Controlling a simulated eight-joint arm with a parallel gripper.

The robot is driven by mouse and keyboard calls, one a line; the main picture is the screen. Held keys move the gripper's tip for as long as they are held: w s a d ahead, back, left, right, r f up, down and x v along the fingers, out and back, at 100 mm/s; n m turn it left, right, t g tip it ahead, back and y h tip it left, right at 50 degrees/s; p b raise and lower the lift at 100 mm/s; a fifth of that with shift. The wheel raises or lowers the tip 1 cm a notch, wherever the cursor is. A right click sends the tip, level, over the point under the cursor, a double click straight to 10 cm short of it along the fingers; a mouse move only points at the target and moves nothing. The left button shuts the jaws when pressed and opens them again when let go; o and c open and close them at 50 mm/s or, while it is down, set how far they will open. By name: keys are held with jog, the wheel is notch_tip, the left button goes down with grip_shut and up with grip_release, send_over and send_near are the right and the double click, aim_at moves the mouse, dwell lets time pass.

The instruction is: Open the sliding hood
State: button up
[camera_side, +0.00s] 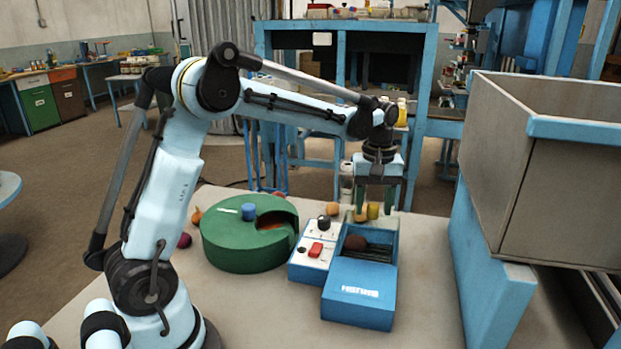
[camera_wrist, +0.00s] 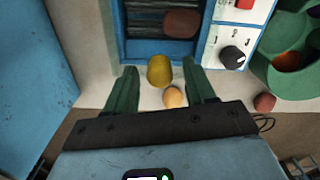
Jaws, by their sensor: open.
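The blue box (camera_side: 360,290) stands on the table with its blue sliding hood (camera_side: 362,278) over the near part. Behind the hood the box is uncovered, showing dark slats (camera_side: 378,252) and a brown round thing (camera_side: 355,242). In the wrist view, the slats (camera_wrist: 150,22) and brown thing (camera_wrist: 182,23) show at the top. My gripper (camera_side: 377,204) points down behind the box, open. In the wrist view its green fingers (camera_wrist: 162,84) are apart, with a yellow cylinder (camera_wrist: 160,70) seen between them. I cannot tell whether they touch it.
A white control panel (camera_side: 316,250) with a red button and black knob adjoins the box's left side. A round green container (camera_side: 250,240) stands farther left. A small orange ball (camera_side: 333,209) lies behind the panel. A grey bin (camera_side: 535,165) on blue supports rises at right.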

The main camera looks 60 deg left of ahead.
grip_shut()
jog(key=shift+s, duration=0.1)
jog(key=s+d, duration=0.7)
jog(key=shift+d, duration=0.15)
grip_release()
jog(key=shift+r, duration=0.15)
notch_tip(320, 180, up, 12)
dwell(0.8)
